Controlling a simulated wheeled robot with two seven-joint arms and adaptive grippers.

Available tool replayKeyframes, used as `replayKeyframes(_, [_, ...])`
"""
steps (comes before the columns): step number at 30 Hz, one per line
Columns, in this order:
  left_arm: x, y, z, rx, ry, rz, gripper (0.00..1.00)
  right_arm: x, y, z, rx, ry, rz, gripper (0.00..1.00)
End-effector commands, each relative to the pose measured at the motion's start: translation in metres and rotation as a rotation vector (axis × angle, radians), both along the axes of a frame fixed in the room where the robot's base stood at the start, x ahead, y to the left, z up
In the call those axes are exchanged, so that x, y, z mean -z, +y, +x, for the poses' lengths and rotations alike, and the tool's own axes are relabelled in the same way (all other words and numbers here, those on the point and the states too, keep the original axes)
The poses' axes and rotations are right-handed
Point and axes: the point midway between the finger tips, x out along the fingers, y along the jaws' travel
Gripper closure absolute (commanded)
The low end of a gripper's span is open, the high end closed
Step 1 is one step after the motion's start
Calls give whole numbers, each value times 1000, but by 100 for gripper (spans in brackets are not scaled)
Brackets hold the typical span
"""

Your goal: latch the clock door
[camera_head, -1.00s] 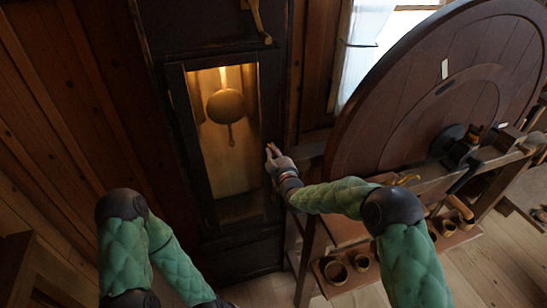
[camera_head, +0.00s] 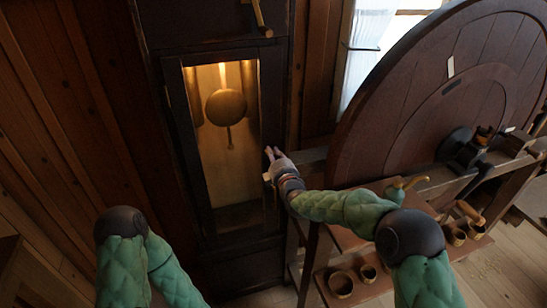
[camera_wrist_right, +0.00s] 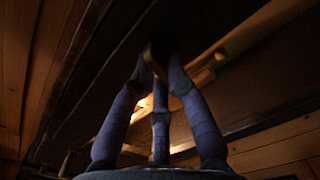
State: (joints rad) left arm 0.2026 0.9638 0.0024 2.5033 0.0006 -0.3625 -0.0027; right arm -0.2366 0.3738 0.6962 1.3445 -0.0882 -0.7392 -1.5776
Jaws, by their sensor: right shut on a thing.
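The clock door (camera_head: 185,135) is a tall dark wooden frame with a glass pane, in the middle left of the head view. A round brass pendulum (camera_head: 225,107) hangs behind the glass. The door looks about flush with the dark clock case (camera_head: 200,28), but I cannot tell if a gap is left. My right gripper (camera_head: 270,154) is at the door's right edge, about mid-height. In the right wrist view its fingers (camera_wrist_right: 157,75) close around a small brass latch piece (camera_wrist_right: 151,54), mostly hidden in shadow. My left gripper is out of view.
A large round wooden disc (camera_head: 400,110) stands to the right of the clock. A workbench (camera_head: 460,185) with a shelf holding several small wooden cups (camera_head: 341,284) is below it. A bright window (camera_head: 370,45) is behind. Plank wall (camera_head: 60,110) lies left.

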Motion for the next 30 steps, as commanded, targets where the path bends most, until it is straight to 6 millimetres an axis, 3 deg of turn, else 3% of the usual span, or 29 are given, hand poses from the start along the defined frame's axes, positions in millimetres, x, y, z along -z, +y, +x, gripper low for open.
replayKeyframes(12, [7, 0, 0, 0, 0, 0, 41, 1, 1, 0, 0, -71, -222, 100])
replayKeyframes(30, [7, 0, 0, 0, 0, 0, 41, 1, 1, -1, 0, -86, -272, 100])
